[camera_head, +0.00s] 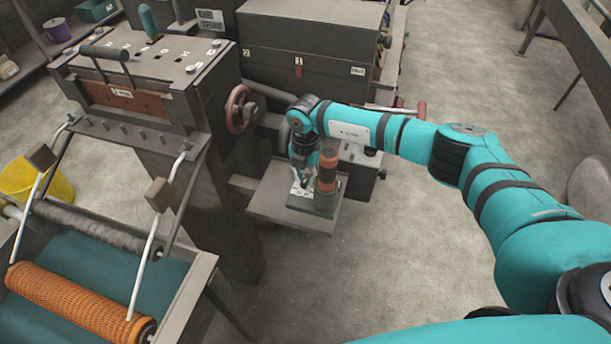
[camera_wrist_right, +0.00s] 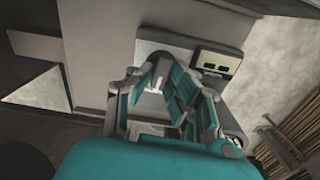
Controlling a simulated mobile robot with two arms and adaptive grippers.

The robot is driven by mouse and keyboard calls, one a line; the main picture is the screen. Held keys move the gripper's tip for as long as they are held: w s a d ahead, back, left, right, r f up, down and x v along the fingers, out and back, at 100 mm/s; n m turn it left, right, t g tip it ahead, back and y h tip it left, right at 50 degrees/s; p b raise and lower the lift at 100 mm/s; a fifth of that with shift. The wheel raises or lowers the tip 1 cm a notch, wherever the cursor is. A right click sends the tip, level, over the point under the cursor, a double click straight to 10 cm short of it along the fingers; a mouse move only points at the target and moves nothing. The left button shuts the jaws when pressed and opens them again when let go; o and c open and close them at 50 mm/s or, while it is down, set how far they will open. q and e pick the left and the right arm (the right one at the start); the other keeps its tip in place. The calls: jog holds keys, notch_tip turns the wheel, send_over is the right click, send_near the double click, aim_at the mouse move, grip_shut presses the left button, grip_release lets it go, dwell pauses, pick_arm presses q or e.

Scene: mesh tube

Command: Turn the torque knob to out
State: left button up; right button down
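My right gripper (camera_head: 304,182) points down over a small dark block with a white marked face (camera_head: 296,193) on a low grey shelf. In the right wrist view its two teal-padded fingers (camera_wrist_right: 156,78) lean toward each other with a narrow gap, and a bit of white surface shows between them. A label that seems to read OUT (camera_head: 358,71) is on the dark cabinet behind. My left gripper is not in view.
An orange and black cylinder (camera_head: 328,170) stands close to the right of the gripper. A red-rimmed handwheel (camera_head: 240,108) is to the left, on the machine's side. A pale panel with a dial (camera_head: 368,152) sits behind my arm. The floor in front of the shelf is clear.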

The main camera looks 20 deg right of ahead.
jog(key=shift+f+n+b, duration=0.2)
jog(key=shift+n+b, duration=0.55)
jog(key=shift+n, duration=0.05)
jog(key=shift+r+n+b, duration=0.15)
jog(key=shift+n+b, duration=0.15)
jog(key=shift+n, duration=0.3)
jog(key=shift+r, duration=0.1)
